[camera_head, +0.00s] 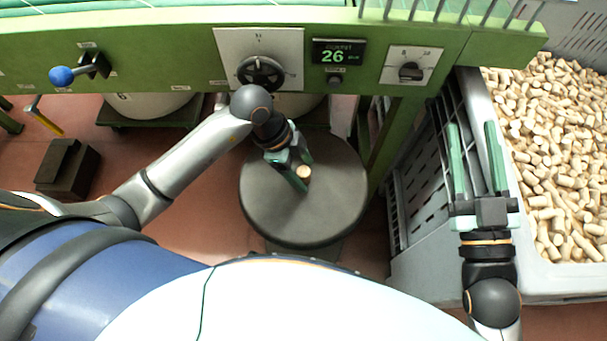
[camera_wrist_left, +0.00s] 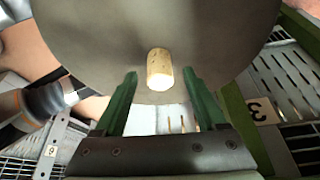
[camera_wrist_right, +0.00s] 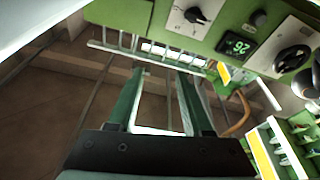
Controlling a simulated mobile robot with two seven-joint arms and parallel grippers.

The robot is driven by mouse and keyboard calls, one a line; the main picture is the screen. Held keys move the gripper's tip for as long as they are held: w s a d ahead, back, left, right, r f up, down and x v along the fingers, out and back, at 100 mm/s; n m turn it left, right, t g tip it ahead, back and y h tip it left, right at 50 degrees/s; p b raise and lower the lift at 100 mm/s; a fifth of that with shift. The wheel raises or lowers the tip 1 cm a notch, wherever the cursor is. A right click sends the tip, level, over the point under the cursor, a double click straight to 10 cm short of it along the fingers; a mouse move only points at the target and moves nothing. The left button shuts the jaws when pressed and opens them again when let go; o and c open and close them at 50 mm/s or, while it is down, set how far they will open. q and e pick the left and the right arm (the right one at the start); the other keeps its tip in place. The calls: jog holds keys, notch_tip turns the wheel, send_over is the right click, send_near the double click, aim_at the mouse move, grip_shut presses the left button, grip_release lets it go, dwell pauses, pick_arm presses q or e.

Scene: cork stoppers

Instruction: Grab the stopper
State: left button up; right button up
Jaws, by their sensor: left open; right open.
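A single cork stopper (camera_head: 303,172) stands on the round grey stool top (camera_head: 335,215), below the green control panel. In the left wrist view the stopper (camera_wrist_left: 160,68) appears just beyond and between the two green fingertips, on the grey disc. My left gripper (camera_head: 300,180) is open at the stopper; I cannot tell whether a finger touches it. My left gripper's fingers (camera_wrist_left: 157,80) also show apart in that wrist view. My right gripper (camera_head: 474,130) is open and empty, above the edge of the crate at the right. Its fingers (camera_wrist_right: 160,75) are apart with nothing between them.
A large grey crate (camera_head: 440,262) full of corks stands at the right. The green panel (camera_head: 190,62) carries a black handwheel (camera_head: 260,72), a display reading 26 (camera_head: 338,52), a knob (camera_head: 410,72) and a blue-ended lever (camera_head: 62,76). A dark box (camera_head: 66,170) sits on the red floor.

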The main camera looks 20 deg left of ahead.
pick_arm(q)
jog(key=shift+d+f, duration=0.1)
jog(key=shift+f, duration=0.2)
grip_shut()
dwell(0.5)
